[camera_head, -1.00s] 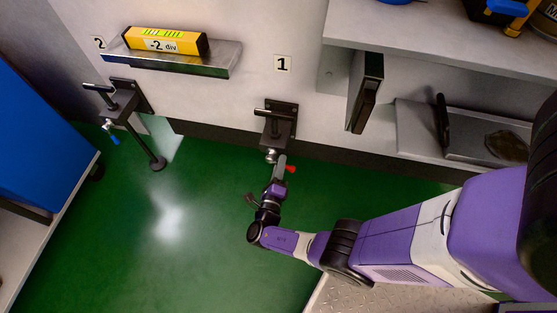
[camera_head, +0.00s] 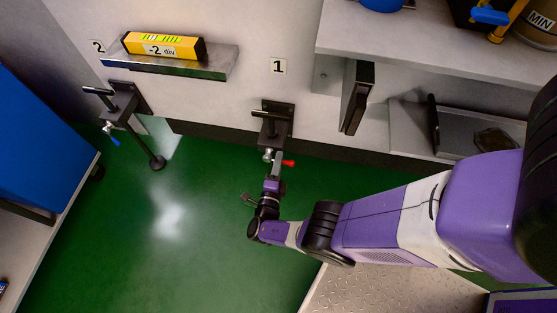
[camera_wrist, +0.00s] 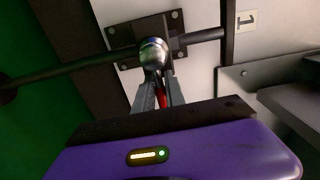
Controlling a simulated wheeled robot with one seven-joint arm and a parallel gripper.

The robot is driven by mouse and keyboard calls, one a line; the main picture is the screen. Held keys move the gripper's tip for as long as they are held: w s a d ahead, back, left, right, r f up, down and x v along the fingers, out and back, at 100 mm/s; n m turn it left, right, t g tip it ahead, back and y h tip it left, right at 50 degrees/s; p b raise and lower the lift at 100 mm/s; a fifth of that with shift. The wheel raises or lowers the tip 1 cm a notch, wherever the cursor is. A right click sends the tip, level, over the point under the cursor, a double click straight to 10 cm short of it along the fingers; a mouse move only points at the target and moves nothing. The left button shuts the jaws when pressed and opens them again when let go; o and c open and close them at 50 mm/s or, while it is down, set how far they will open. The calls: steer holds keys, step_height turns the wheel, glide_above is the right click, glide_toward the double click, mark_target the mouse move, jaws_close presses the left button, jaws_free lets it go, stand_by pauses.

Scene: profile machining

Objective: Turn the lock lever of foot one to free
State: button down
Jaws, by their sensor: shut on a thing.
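Foot one (camera_head: 274,122) is a dark bracket with a black crank handle on the wall below the label 1. In the wrist view its plate (camera_wrist: 122,38), a shiny round metal end (camera_wrist: 152,52) and a leg running left to a round pad (camera_wrist: 6,92) show. The red lock lever (camera_head: 288,163) sticks out to the right beside my gripper (camera_head: 272,162). In the wrist view the red lever (camera_wrist: 162,93) lies between the two grey fingers of my gripper (camera_wrist: 155,80), which is shut on it just below the metal end. The lever's inner part is hidden by the fingers.
Foot two (camera_head: 122,103), with a blue lever (camera_head: 112,136), stands at the left. A yellow level (camera_head: 164,46) reading -2 div lies on a metal shelf (camera_head: 222,62). A dark upright panel (camera_head: 357,98) and a shelf are at the right. Green floor is clear at lower left.

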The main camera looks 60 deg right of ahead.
steer(key=c, duration=1.4)
jaws_free()
steer(key=v, duration=0.8)
steer(key=shift+d, duration=0.1)
